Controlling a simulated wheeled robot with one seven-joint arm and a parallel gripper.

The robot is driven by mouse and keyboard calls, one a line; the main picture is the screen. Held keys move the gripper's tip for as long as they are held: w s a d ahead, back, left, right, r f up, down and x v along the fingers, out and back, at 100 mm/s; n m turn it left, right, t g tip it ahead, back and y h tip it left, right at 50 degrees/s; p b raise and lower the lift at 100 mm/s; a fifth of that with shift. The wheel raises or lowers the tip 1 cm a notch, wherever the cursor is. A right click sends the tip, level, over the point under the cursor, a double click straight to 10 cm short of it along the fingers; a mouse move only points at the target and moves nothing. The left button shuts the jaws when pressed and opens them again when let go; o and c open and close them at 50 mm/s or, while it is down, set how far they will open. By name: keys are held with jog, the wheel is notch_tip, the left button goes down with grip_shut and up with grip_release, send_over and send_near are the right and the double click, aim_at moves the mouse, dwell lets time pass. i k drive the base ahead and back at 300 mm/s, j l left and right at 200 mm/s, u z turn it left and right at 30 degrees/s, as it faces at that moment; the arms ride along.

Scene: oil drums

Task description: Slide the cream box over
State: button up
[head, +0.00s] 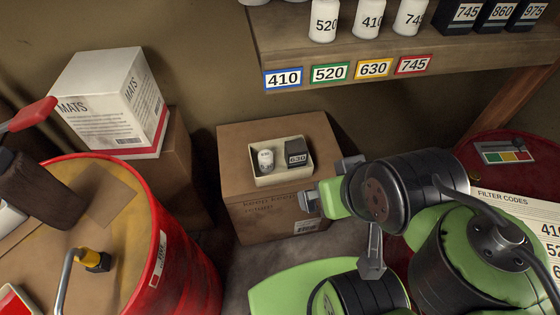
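The cream box (254,179) is a small, shallow, open-topped tray on top of a brown cardboard carton (238,134). Inside it, a small white can (265,160) with a printed label stands at the left and a dark box (296,153) marked 630 at the right. My gripper (328,180) is just right of the cream box, near the carton's right edge. Its two grey fingers look spread apart with nothing between them. It looks apart from the cream box, though its exact height is unclear. My green and black arm hides part of the carton's right side.
A shelf (410,60) above holds white cans and dark boxes over tags 410, 520, 630 and 745. A red drum (180,255) stands at left, with a white MATS box (110,100) behind it. Another red drum (485,145) and a FILTER CODES sheet (510,205) are at right.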

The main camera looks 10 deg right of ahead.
aim_at(280, 174)
jog(key=i+u, duration=0.15)
jog(key=u, duration=0.25)
jog(key=i+u, duration=0.15)
jog(key=u, duration=0.2)
jog(key=i+u, duration=0.1)
jog(key=u, duration=0.3)
jog(key=i+l+u, duration=0.1)
jog(key=u, duration=0.3)
jog(key=l, duration=0.1)
